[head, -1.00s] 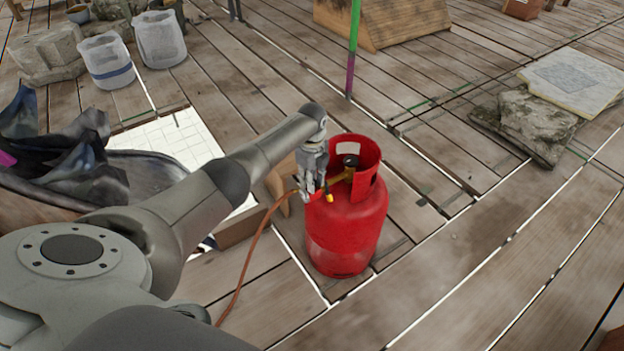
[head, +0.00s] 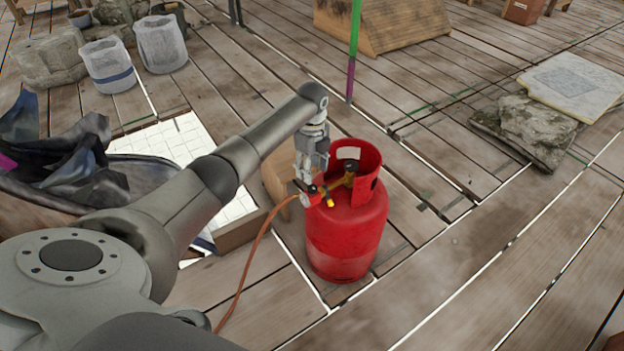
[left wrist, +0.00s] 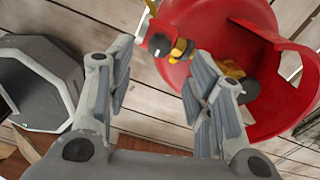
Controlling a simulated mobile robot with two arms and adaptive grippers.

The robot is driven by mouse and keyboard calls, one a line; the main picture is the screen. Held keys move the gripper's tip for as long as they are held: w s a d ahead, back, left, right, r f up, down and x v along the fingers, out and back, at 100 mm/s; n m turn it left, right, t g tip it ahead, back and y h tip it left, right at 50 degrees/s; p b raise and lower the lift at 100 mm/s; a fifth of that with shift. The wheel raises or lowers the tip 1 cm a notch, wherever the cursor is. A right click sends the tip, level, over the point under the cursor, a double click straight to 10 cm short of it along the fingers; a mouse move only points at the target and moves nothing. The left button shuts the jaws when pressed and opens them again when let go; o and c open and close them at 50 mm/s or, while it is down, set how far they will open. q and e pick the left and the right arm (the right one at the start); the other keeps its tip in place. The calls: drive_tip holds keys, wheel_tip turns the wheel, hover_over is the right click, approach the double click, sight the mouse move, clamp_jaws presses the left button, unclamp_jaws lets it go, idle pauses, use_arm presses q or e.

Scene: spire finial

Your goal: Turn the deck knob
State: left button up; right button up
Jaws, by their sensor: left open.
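A red gas bottle (head: 345,235) with a cut-out collar stands upright on the deck. A yellow-brass valve (head: 343,182) sits inside the collar, with a small red and dark regulator (head: 312,197) on its left side. In the left wrist view, a dark round knob (left wrist: 159,44) with yellow parts beside it shows at the bottle's edge. Which part is the deck knob I cannot tell for sure. My left gripper (head: 309,181) is open and points down just above the regulator. In the left wrist view its fingers (left wrist: 160,100) are apart with only deck between them. My right gripper is not seen.
An orange hose (head: 247,262) runs from the regulator down to the deck. A wooden box edge (head: 240,230) and a white tiled panel (head: 185,140) lie left of the bottle. A green and purple pole (head: 353,50) stands behind.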

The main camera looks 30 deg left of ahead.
use_arm(q)
wheel_tip(320, 180, up, 5)
drive_tip(key=shift+r, duration=0.1)
idle(0.6)
